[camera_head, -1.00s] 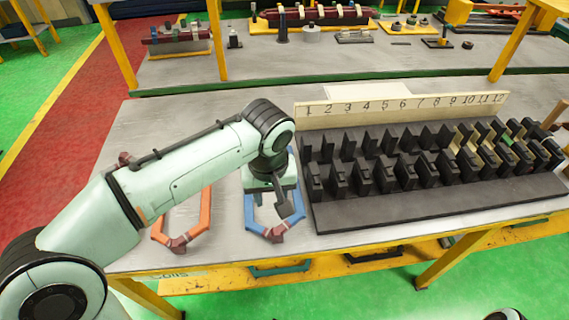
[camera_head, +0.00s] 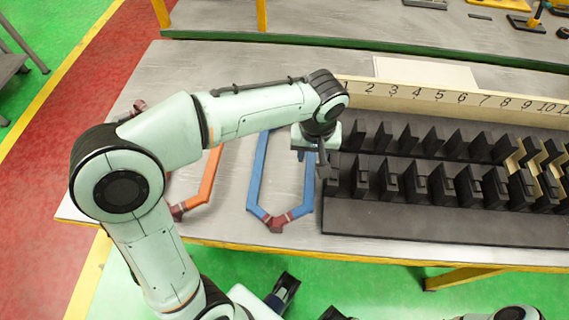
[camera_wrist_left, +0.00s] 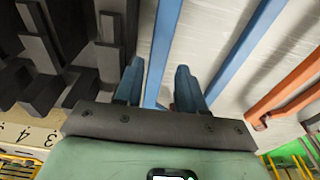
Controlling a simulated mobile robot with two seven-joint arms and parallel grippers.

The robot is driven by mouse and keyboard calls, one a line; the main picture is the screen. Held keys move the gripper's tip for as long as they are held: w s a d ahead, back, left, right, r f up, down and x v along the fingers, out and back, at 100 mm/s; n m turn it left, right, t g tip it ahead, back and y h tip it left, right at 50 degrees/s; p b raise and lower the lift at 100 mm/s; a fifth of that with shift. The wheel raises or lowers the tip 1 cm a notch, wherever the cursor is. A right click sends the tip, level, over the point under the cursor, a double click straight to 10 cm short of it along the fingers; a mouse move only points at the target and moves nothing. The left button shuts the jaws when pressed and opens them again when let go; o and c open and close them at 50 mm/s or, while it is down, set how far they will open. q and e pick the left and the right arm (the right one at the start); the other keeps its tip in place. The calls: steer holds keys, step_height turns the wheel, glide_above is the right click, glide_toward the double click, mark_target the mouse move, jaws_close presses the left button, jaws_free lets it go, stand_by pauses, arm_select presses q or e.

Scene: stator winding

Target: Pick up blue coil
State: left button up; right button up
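The blue coil (camera_head: 256,175) is a long loop lying flat on the grey table, left of the black slotted block. Its near end has a dark red wrapping (camera_head: 275,222). My left gripper (camera_head: 322,168) hangs over the coil's right side, close to the block's left edge. In the left wrist view my left gripper (camera_wrist_left: 159,88) has its two dark fingers apart, with one straight blue bar of the coil running between them. The fingers do not press on the bar. Part of the coil's right side is hidden by the gripper in the head view.
An orange coil (camera_head: 207,180) lies left of the blue coil, partly behind my arm. The black slotted block (camera_head: 400,221) stands close on the right, with a numbered strip (camera_head: 425,97) behind it. The table's front edge runs just below the coils.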

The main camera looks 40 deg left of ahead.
mark_target(311, 163)
arm_select(q)
steer(key=shift+w+a+f+b, duration=0.1)
steer(key=shift+w+f, duration=0.05)
steer(key=shift+f, duration=0.75)
steer(key=shift+w+a+f+b, duration=0.1)
steer(key=shift+w+f, duration=0.1)
steer(key=shift+f, duration=0.7)
steer(key=shift+w+a+f+b, duration=0.1)
steer(key=shift+w+f, duration=0.05)
steer(key=shift+f, duration=0.75)
jaws_close()
